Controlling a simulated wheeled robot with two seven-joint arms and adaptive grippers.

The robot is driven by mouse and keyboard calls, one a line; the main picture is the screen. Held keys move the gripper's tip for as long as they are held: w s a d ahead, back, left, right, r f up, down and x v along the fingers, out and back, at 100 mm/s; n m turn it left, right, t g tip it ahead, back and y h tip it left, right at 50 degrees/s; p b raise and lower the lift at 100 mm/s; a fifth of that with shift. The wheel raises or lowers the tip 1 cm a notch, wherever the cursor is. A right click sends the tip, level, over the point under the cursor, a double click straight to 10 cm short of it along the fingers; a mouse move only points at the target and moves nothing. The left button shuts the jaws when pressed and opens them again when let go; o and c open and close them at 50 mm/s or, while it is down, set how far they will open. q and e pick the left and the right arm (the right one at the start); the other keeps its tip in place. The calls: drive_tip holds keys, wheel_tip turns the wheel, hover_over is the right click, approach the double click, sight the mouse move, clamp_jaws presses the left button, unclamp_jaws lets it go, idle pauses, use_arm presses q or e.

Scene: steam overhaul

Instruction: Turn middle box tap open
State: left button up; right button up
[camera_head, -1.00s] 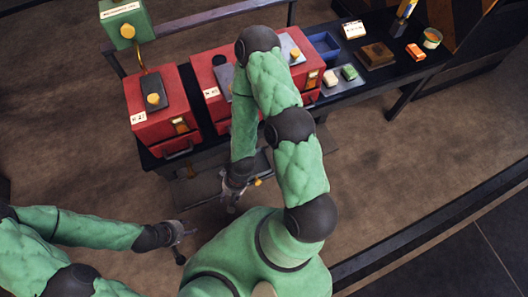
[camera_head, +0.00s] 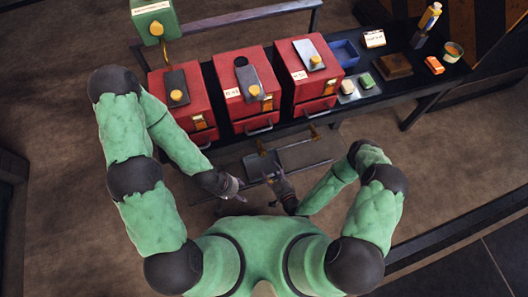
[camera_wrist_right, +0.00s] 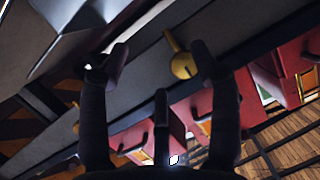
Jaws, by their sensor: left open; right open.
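The middle red box (camera_head: 244,96) stands between two similar boxes on the dark bench. A dark plate with a yellow knob (camera_head: 254,91) lies on its top, beside a dark round opening. Below the bench front, a grey bar carries a small yellow lever (camera_head: 275,159); I cannot tell which box it serves. My left gripper (camera_head: 241,190) is open and empty, low in front of the bench. My right gripper (camera_head: 271,178) is open beside it, near the bar. In the right wrist view a yellow tap (camera_wrist_right: 183,65) shows by its open fingers (camera_wrist_right: 160,60), not held.
The left red box (camera_head: 182,105) and right red box (camera_head: 312,72) flank the middle one. A green box (camera_head: 154,20) stands behind left. A blue tray (camera_head: 344,51), a brown block (camera_head: 394,66) and an orange block (camera_head: 434,65) lie on the bench's right part.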

sight(264, 155)
wheel_tip(264, 155, up, 3)
drive_tip(key=s+t, duration=0.3)
drive_tip(key=t, duration=0.1)
drive_tip(key=shift+h, duration=0.3)
drive_tip(key=x, duration=1.1)
drive_tip(key=shift+a, duration=0.35)
drive_tip(key=shift+r, duration=0.1)
drive_tip(key=c, duration=1.1)
